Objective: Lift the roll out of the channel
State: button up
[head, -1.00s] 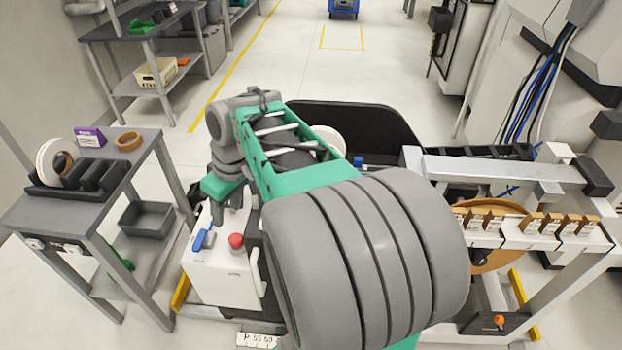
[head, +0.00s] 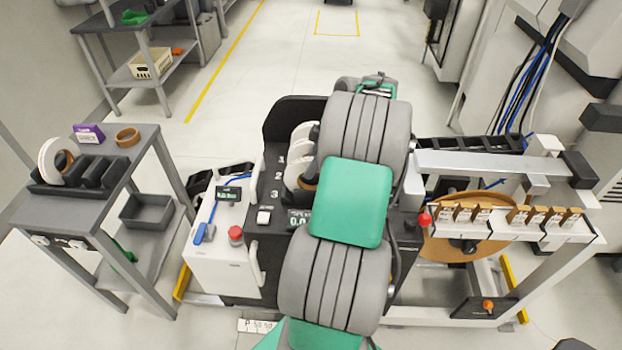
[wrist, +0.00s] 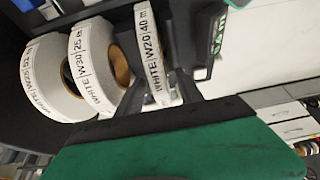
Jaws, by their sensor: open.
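Three white rolls stand on edge in a row in the black holder (head: 272,145), beside printed numbers 1, 2 and 3. In the wrist view the labels read W25 22 m on the left roll (wrist: 50,80), W30 25 m on the middle roll (wrist: 90,65) and W20 40 m on the right roll (wrist: 148,42). My gripper (wrist: 158,88) is open, its dark fingers on either side of the W20 roll's lower part. I cannot tell whether they touch it. In the head view my arm hides most of the gripper and part of the rolls.
A control panel with a display (head: 297,219) and a red button (head: 236,233) adjoin the holder. The edge-banding machine's rail (head: 490,165) and a large brown roll (head: 440,243) stand to the right. A grey side table (head: 40,207) stands left. Open floor lies behind.

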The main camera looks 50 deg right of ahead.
jog(key=shift+a+f, duration=0.1)
jog(key=shift+f, duration=0.1)
grip_shut()
dwell(0.3)
dwell(1.0)
